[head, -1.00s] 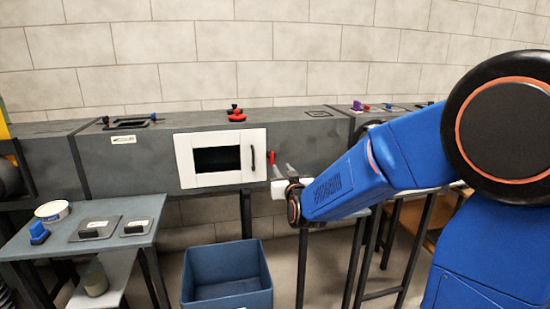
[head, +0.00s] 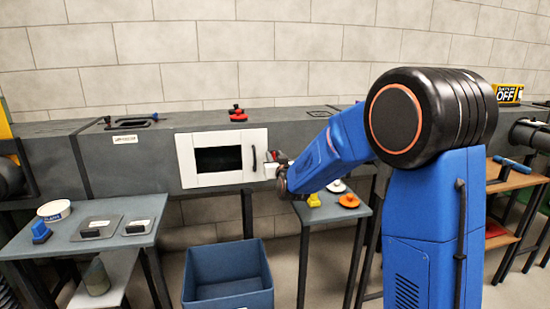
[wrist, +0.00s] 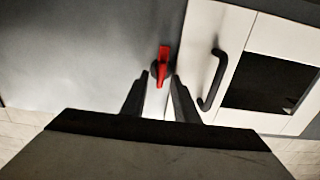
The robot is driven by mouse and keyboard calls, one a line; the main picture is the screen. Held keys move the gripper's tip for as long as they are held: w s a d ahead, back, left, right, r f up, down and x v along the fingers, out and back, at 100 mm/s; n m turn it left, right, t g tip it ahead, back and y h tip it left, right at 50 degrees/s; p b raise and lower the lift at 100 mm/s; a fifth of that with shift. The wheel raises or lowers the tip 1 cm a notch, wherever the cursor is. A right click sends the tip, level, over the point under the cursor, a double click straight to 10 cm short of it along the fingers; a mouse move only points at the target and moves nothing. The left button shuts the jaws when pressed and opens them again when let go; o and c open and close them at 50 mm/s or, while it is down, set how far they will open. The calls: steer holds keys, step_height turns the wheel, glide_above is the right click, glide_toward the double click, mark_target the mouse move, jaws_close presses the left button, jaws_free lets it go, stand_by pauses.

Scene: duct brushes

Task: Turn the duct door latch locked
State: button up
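The white duct door (head: 180,160) is shut in the grey duct wall, with a dark window and a black handle (head: 253,158). In the wrist view the door (wrist: 285,35) is at right, with its handle (wrist: 213,80) beside my gripper. The red latch (wrist: 162,62) sits at the door's edge on a dark round base, its lever running up and down the picture. My gripper (wrist: 160,75) is open, one finger on each side of the latch's lower end. Whether the fingers touch it I cannot tell.
A blue bin (head: 228,290) stands on the floor below the door. A side table (head: 85,245) at left holds a white tub and a blue brush. A small table (head: 333,212) below my arm holds yellow, white and orange pieces.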

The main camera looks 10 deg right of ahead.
steer(key=shift+c, duration=0.6)
jaws_close()
steer(key=m, duration=1.2)
steer(key=d+f+m, duration=0.1)
steer(key=m, duration=0.4)
steer(key=shift+m, duration=0.4)
steer(key=shift+d, duration=0.1)
steer(key=shift+f, duration=0.1)
